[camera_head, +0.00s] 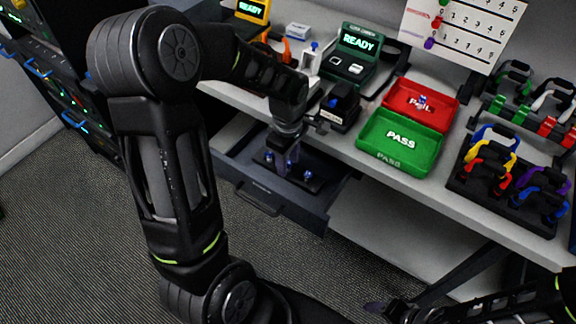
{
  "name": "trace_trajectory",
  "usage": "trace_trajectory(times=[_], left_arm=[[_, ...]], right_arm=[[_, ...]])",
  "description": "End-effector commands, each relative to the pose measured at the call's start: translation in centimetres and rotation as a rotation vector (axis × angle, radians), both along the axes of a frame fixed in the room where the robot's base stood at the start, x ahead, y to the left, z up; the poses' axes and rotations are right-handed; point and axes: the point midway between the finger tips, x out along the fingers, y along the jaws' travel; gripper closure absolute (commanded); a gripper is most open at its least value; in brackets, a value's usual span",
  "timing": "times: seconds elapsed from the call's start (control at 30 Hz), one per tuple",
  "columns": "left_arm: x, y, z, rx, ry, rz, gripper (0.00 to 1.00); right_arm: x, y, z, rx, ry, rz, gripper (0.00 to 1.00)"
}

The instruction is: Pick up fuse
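An open drawer (262,185) under the worktop holds a dark holder with several small fuses with blue parts. One fuse (308,175) stands clear at the right end of the holder, and another (269,157) shows at its left end. My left gripper (287,161) points down into the drawer, over the middle of the holder. Its fingers hide what is between them, so I cannot tell if they touch a fuse. My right gripper (376,307) is low at the bottom edge, away from the drawer, and its fingers are unclear.
On the worktop are a green PASS tray (400,162), a red FAIL tray (440,117) with a small blue-and-white item, and a tester reading READY (358,42). The worktop edge overhangs the drawer's back.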

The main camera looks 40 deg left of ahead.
Motion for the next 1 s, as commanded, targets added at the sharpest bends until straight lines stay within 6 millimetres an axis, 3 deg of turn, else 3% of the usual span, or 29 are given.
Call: trace_trajectory(times=[0.43,1.0], left_arm=[[0.0,0.0,0.01,0.0,0.0,0.0,1.0],[0.03,0.01,0.22,0.0,-0.001,0.0,1.0]], right_arm=[[0.0,0.0,0.0,0.0,0.0,0.0,0.36],[0.0,0.0,0.0,0.0,0.0,0.0,0.36]])
